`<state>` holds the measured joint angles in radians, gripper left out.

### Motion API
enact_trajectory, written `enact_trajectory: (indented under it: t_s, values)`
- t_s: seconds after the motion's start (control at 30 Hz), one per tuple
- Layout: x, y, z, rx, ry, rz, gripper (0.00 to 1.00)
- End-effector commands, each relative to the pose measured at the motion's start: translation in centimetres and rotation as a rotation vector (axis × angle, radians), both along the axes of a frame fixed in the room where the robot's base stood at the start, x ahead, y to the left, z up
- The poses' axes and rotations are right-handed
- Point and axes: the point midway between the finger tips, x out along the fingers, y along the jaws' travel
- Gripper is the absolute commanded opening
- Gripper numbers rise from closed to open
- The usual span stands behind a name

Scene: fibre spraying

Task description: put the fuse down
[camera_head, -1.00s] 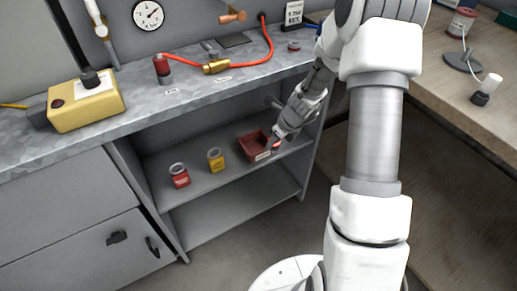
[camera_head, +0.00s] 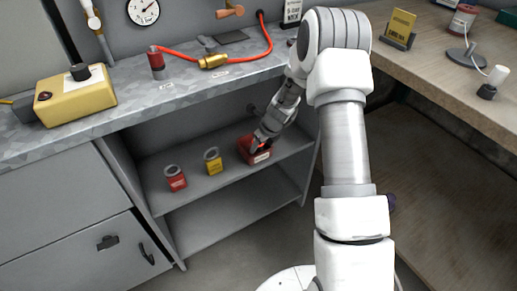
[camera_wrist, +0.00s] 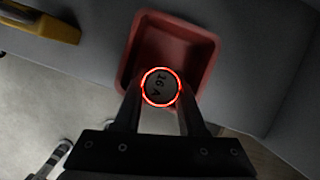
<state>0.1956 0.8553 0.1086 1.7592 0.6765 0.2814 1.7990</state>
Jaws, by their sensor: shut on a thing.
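The fuse (camera_wrist: 160,88) is a round dark disc marked 16A with a glowing red ring, seen in the wrist view. My gripper (camera_wrist: 158,98) is shut on it, one finger on each side. A red open bin (camera_wrist: 180,48) lies directly behind the fuse in that view and looks empty where visible. In the head view my gripper (camera_head: 259,142) is at the red bin (camera_head: 261,158) on the upper shelf and hides part of it. I cannot tell how far the fuse is above the bin floor.
The bench top (camera_head: 130,105) is above, carrying a yellow box (camera_head: 75,98) and a red hose (camera_head: 245,56). A cabinet side wall bounds the shelf on the right.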

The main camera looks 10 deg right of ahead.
Motion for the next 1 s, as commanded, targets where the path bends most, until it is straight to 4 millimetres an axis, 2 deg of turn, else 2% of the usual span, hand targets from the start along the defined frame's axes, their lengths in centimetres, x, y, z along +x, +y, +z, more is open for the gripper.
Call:
enact_trajectory:
  t_s: [0.03,0.2,0.57,0.67,1.0]
  values:
    - [-0.7,-0.3,-0.9,-0.003,0.019,-0.001,0.42]
    - [-0.6,-0.2,-0.8,-0.001,0.016,0.000,0.70]
    - [-0.6,-0.2,0.1,-0.002,0.011,0.000,0.70]
    - [-0.9,-0.5,1.4,-0.001,0.010,0.001,0.70]
    - [-3.2,-2.0,8.1,-0.002,0.008,-0.001,0.70]
